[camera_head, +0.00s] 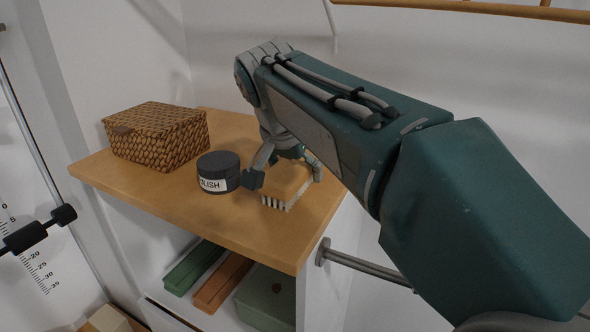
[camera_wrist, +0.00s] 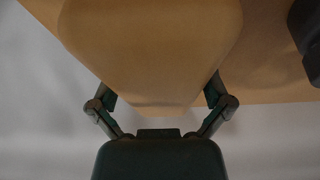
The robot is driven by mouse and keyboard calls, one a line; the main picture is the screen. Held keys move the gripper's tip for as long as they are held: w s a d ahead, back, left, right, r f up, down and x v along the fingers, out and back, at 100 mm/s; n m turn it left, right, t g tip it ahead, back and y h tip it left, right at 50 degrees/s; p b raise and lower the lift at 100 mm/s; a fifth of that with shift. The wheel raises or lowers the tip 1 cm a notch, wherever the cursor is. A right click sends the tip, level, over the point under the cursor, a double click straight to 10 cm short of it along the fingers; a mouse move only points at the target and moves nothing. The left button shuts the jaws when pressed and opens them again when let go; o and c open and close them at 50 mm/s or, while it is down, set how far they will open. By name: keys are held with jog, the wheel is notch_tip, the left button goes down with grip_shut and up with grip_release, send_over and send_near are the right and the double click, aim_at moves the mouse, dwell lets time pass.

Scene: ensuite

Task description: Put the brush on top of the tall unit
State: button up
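The brush (camera_head: 288,184) is a tan wooden block with pale bristles facing down, at the right part of a wooden top (camera_head: 145,188). Its bristles are on or just above the wood; I cannot tell which. My gripper (camera_head: 284,178) reaches down over the brush, with one finger on each side. In the wrist view the brush (camera_wrist: 150,45) fills the upper middle, between the fingers (camera_wrist: 160,105), and hides their tips. Whether the fingers press on it or stand slightly apart is unclear.
A dark round tin (camera_head: 218,173) labelled "POLISH" stands close left of the gripper. A lidded wicker box (camera_head: 155,135) stands further left. Green and orange boxes (camera_head: 222,282) lie below the top. A metal rail (camera_head: 365,264) is at the right. The front left of the top is clear.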

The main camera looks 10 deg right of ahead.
jog(key=v, duration=1.2)
jog(key=shift+r, duration=0.1)
jog(key=shift+s, duration=0.1)
